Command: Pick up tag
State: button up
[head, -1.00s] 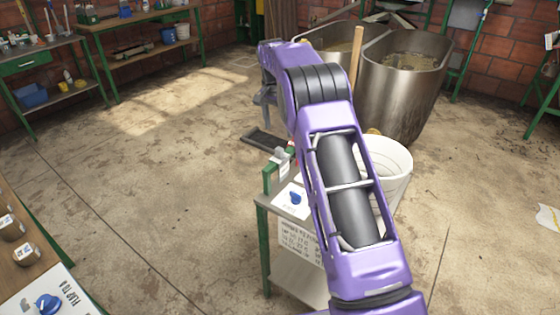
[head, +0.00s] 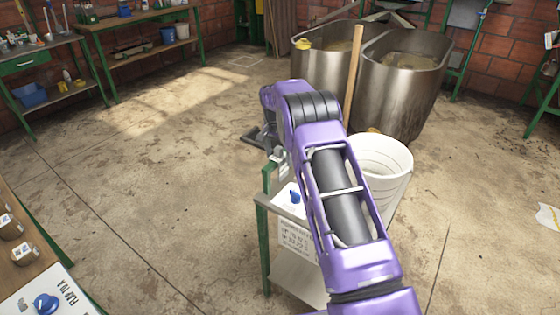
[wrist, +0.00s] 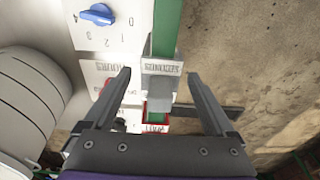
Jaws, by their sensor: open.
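My gripper (wrist: 158,76) is open and empty in the wrist view, with its two dark fingers pointing away from the camera. Between them are a green upright bar, a small grey block (wrist: 160,84) on it and, nearer my palm, a red-edged piece (wrist: 157,110) that may be the tag; I cannot tell for sure. Lettering partly shows below it, cut off by my palm. The fingers appear apart from these things. In the head view my gripper (head: 256,138) is small and partly hidden by my arm, beside the green bracket (head: 268,175) on the stand.
The stand's white panel (wrist: 112,42) carries a blue knob (wrist: 97,14) and printed labels. A white bucket (head: 385,165) stands beside the stand, with a wooden pole (head: 353,75) behind. Steel tubs (head: 400,95) are farther back. The floor at left is clear.

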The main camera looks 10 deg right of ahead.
grip_shut()
dwell(0.4)
jog(key=shift+r, duration=0.1)
notch_tip(320, 180, up, 18)
jog(key=p, duration=0.1)
jog(key=shift+p, duration=0.35)
